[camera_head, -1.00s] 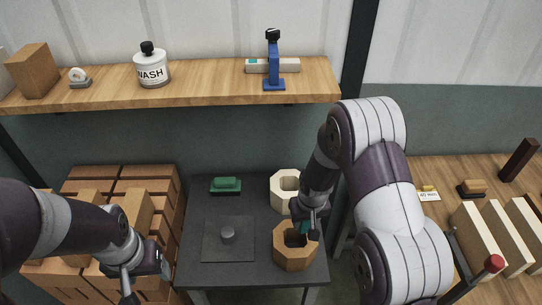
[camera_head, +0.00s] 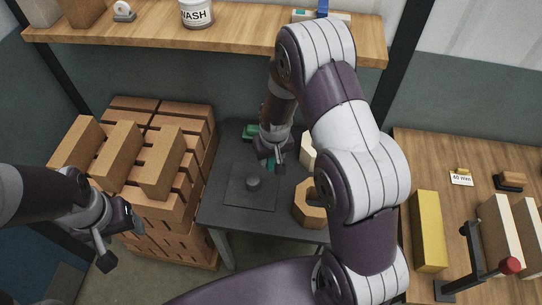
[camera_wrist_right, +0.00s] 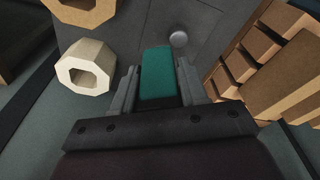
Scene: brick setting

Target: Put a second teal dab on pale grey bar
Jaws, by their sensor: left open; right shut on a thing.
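The pale grey bar (camera_head: 336,18) lies on the wall shelf at the top of the head view, partly cut off and partly hidden by my right arm. A teal patch (camera_head: 300,14) shows near its left end, and part of a blue stand (camera_head: 322,8) is beside it. My right gripper (camera_head: 272,160) is shut on a teal block-like piece (camera_wrist_right: 158,75), which sits between its fingers in the right wrist view. It is over the dark table, left of the brown octagonal ring (camera_head: 307,205). My left gripper (camera_head: 122,240) is open and empty, in front of the brick stack.
A pale octagonal ring (camera_wrist_right: 86,67) and a green piece (camera_head: 249,131) are on the dark table (camera_head: 215,205), with a grey knobbed plate (camera_head: 243,197). Stacked bricks (camera_head: 150,205) stand left.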

